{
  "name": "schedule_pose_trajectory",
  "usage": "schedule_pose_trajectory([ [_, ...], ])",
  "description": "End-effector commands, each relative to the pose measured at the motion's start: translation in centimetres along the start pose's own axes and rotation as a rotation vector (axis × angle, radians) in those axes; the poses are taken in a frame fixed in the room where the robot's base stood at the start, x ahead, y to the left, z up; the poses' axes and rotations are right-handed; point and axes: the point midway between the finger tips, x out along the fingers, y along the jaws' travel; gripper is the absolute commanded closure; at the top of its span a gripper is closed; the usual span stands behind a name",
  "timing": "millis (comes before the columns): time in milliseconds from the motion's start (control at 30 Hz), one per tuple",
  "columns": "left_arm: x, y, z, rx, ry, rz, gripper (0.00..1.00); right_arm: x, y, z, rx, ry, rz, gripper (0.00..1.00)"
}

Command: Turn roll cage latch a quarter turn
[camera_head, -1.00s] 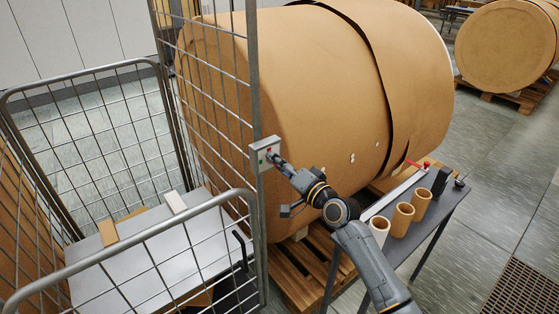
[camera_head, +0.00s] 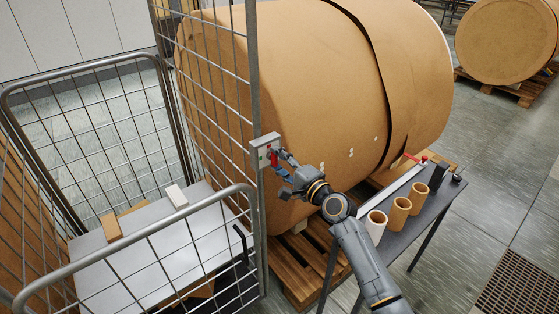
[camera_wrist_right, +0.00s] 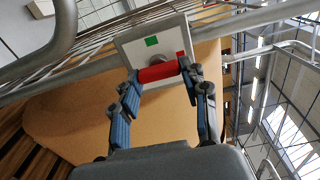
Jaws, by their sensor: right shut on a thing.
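The roll cage latch is a pale plate (camera_head: 263,149) on the cage's near upright post, with a red handle (camera_head: 274,160) that hangs down along it in the head view. My right gripper (camera_head: 280,164) is at the latch. In the right wrist view the red handle (camera_wrist_right: 158,73) lies across between the two blue-padded fingers of my right gripper (camera_wrist_right: 160,82), which are shut on it. The plate (camera_wrist_right: 134,52) there shows a green square and a red mark beside the handle. My left gripper is not in view.
The wire roll cage (camera_head: 120,232) stands at the left with a grey shelf and small boxes. A large brown paper roll (camera_head: 310,80) on a pallet is close behind my right arm. A grey side table (camera_head: 427,208) with several cardboard cores stands to its right.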

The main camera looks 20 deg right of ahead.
Motion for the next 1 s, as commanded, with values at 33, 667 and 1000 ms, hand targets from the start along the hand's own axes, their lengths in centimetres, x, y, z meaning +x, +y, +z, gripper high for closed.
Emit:
schedule_pose_trajectory([
  [33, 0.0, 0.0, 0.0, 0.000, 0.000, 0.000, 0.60, 0.0, 0.0, -0.1, 0.006, 0.002, -0.001, 0.86],
  [667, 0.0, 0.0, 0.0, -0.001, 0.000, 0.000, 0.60, 0.0, 0.0, 0.0, 0.006, 0.001, 0.000, 0.32],
  [1000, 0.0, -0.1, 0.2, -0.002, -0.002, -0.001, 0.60, -1.9, 0.1, 0.0, 0.006, 0.001, 0.000, 0.32],
])
